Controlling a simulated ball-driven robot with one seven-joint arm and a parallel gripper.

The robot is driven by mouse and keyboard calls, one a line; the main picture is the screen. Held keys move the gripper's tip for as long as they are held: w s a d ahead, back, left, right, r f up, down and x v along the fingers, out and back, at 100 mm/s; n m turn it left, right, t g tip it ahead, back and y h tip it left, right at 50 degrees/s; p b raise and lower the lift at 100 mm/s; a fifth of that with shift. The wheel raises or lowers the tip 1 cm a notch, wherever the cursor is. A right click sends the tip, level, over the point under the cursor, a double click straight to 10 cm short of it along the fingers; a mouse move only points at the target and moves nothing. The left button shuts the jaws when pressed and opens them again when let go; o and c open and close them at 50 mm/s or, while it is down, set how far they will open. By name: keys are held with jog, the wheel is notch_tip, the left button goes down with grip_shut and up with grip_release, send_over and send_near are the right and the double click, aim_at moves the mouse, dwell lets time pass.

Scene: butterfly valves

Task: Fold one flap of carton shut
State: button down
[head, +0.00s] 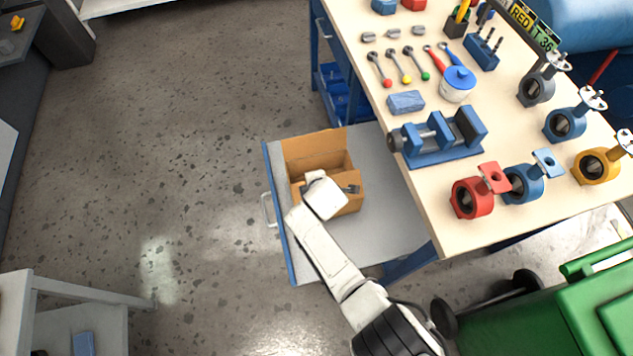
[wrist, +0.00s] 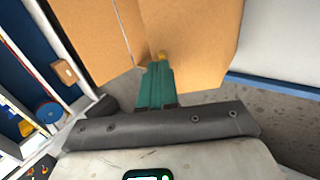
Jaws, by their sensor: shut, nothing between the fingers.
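The carton (head: 312,148) is an open brown cardboard box on the grey surface beside the workbench. In the head view its far flap stands up and its dark inside partly shows. My gripper's white hand covers its near left part, so the flaps there are hidden. My gripper (wrist: 159,62) shows in the wrist view with its teal fingers shut together and nothing between them. The fingertips are right at a cardboard panel of the carton (wrist: 205,40); I cannot tell whether they touch it. A seam or edge runs between two panels, left of the fingers.
The grey surface (head: 383,222) has a blue edge and a handle at left. The workbench (head: 420,190) at right carries a blue vise (head: 440,138), several valves and tools. A green bin (head: 540,315) stands at lower right.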

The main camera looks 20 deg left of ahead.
jog(key=w+a+f+g+h+b, duration=0.1)
jog(key=w+f+g+b, duration=0.1)
jog(key=b, duration=0.3)
jog(key=shift+a+h, duration=0.15)
jog(key=shift+h, duration=0.15)
jog(key=w+f+b, duration=0.1)
jog(key=b, duration=0.2)
jog(key=a+f+b, duration=0.1)
jog(key=b, duration=0.3)
jog(key=shift+w+a+f, duration=0.1)
jog(key=shift+w, duration=0.25)
